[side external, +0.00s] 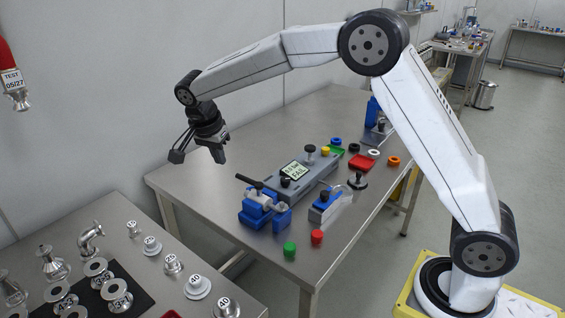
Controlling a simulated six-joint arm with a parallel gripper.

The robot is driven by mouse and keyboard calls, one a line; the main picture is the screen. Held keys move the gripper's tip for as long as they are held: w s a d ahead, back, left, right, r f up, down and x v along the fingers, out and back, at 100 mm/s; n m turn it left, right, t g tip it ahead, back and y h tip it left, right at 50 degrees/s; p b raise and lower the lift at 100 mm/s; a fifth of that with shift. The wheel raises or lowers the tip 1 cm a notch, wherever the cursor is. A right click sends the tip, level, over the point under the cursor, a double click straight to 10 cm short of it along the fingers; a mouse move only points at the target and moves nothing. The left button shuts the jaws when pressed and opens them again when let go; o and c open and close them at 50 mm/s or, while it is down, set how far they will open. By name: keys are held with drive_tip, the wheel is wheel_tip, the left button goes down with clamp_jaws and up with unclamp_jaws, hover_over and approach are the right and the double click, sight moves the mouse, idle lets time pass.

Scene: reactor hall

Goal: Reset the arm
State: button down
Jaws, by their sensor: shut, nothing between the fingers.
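My gripper (198,150) hangs at the end of my raised arm, left of centre in the side external view. It is shut and empty, pointing downward. It is above the far left part of the steel table (215,190), apart from everything on it. My white arm reaches up from the yellow-edged base at the lower right, bends at a high black joint and stretches left to the gripper.
A blue vise (262,208), a grey device with a display (293,170), a green cylinder (290,250) and a red cylinder (317,237) stand on the table. A second table (112,212) at lower left holds several metal fittings. A red-topped nozzle (14,85) hangs upper left.

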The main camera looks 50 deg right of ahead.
drive_tip(key=s+d+f+n+y, duration=0.1)
drive_tip(key=s+f+n, duration=0.2)
drive_tip(key=s+n, duration=0.2)
drive_tip(key=s+d+f+n+t+y, duration=0.1)
drive_tip(key=s+f+n, duration=0.2)
drive_tip(key=s, duration=0.8)
drive_tip(key=s+d+f+n+t+y, duration=0.1)
drive_tip(key=s+f+n, duration=0.1)
drive_tip(key=s+n, duration=0.5)
drive_tip(key=shift+s+d+f, duration=0.2)
drive_tip(key=shift+s+f, duration=0.2)
drive_tip(key=shift+s, duration=0.45)
